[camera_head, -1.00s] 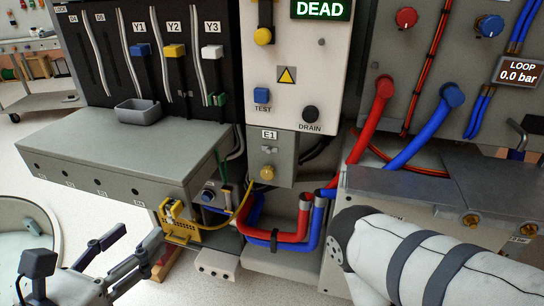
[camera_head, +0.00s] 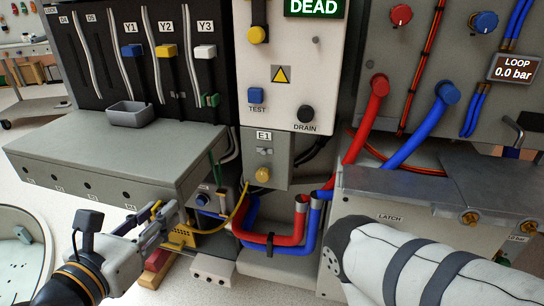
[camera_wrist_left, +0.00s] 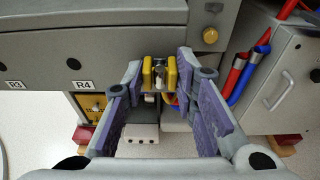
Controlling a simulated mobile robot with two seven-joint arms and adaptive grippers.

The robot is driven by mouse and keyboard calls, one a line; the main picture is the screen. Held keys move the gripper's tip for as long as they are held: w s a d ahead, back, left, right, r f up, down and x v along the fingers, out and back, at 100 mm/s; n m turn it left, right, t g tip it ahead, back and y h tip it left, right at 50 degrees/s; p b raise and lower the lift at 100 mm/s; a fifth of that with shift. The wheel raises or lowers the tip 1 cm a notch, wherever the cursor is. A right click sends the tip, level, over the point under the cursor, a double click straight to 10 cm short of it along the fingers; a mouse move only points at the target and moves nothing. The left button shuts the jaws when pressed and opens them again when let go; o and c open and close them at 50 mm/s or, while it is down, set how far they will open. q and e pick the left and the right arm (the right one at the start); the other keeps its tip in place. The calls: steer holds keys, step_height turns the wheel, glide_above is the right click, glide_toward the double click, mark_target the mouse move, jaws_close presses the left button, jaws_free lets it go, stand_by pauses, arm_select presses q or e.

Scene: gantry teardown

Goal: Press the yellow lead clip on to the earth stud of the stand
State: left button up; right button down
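The yellow lead clip (camera_wrist_left: 171,73) shows in the left wrist view as two yellow jaws around a small metal piece. In the head view my left gripper (camera_head: 164,213) is at the front corner of the grey bench and hides most of the clip. The yellow lead (camera_head: 240,213) runs from the clip area to a yellow knob (camera_head: 263,174) on the E1 box (camera_head: 278,172). A small metal fitting (camera_head: 264,151) sits above that knob. My right gripper is out of view.
Red (camera_head: 290,239) and blue (camera_head: 311,240) pipes stand right of the lead. A yellow plate (camera_head: 183,237) is just behind my left gripper. The grey bench (camera_head: 110,150) overhangs close by. My white right arm fills the lower right.

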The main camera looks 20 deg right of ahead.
arm_select(q)
jaws_close()
steer(key=f+v, duration=0.1)
steer(key=v, duration=0.5)
steer(key=shift+a+f, duration=0.1)
stand_by(0.3)
